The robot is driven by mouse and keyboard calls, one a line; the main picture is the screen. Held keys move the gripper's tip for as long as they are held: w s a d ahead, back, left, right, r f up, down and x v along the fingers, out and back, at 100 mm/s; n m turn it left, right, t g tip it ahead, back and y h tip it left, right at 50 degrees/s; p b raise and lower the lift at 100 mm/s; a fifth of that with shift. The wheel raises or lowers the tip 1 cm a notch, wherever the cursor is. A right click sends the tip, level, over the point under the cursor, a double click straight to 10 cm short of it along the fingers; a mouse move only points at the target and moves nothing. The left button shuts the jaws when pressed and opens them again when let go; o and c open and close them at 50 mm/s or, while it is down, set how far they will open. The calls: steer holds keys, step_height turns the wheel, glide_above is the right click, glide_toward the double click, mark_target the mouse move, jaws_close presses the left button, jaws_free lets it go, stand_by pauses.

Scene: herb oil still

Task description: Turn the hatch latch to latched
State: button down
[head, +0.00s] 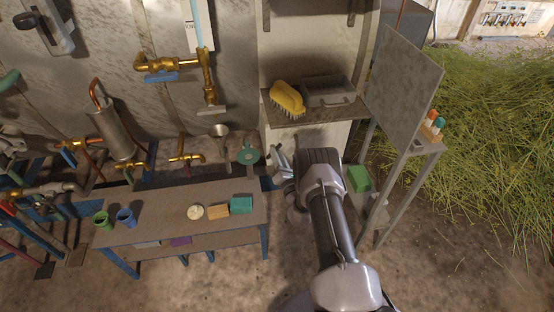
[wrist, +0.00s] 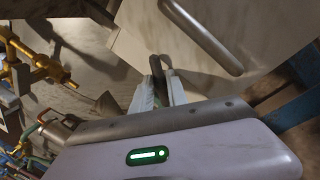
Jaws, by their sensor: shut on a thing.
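My gripper (head: 281,168) is low at the front of the pale cabinet, right of the workbench, seen from behind my arm in the head view. In the wrist view my gripper (wrist: 160,88) has its pale fingers closed around a dark upright bar (wrist: 156,66), which appears to be the hatch latch handle. A pale panel (wrist: 185,70) with a long rounded grip stands just behind it, likely the hatch. The latch is hidden by my arm and gripper in the head view, and its exact angle is hard to tell.
A workbench (head: 160,222) with cups and small blocks stands to the left. A yellow brush (head: 287,99) and grey tray (head: 329,91) sit on the shelf above. A tilted board (head: 402,84) and stand are to the right. Brass pipes and valves crowd the left.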

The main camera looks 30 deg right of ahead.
steer(key=m+h, duration=0.1)
steer(key=m, duration=0.3)
steer(key=m+h, duration=0.1)
steer(key=m, duration=0.3)
steer(key=m+h, duration=0.1)
steer(key=m, duration=0.3)
steer(key=shift+a+f, duration=0.1)
steer(key=shift+f, duration=0.25)
steer(key=shift+h, duration=0.3)
steer(key=c, duration=1.3)
jaws_free()
steer(key=shift+w, duration=0.1)
steer(key=shift+c, duration=0.2)
steer(key=p+v, duration=0.8)
steer(key=v, duration=0.9)
steer(key=shift+s+f, duration=0.2)
steer(key=shift+s, duration=0.05)
